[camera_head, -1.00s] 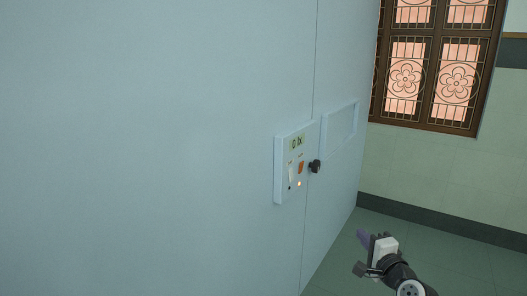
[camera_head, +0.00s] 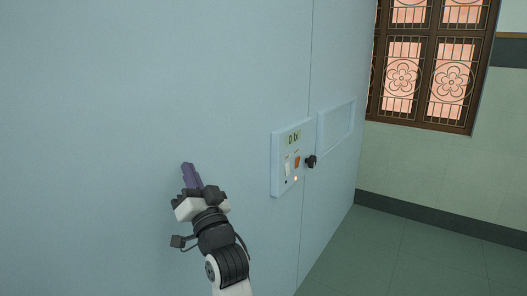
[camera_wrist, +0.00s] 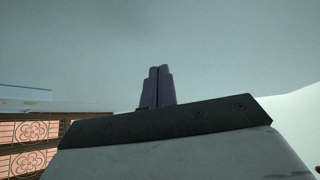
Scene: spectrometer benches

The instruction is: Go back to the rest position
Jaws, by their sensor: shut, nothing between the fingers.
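My gripper (camera_head: 189,172) has purple fingers held together, with nothing between them. In the head view it is raised at the lower middle, in front of the large pale blue cabinet wall (camera_head: 120,90) and left of the control panel (camera_head: 292,160). I cannot tell how far it is from the wall. In the wrist view the closed fingers (camera_wrist: 157,85) point up towards a plain grey-blue surface.
A lattice window (camera_head: 425,75) is at the upper right. The green floor (camera_head: 430,255) at right is clear.

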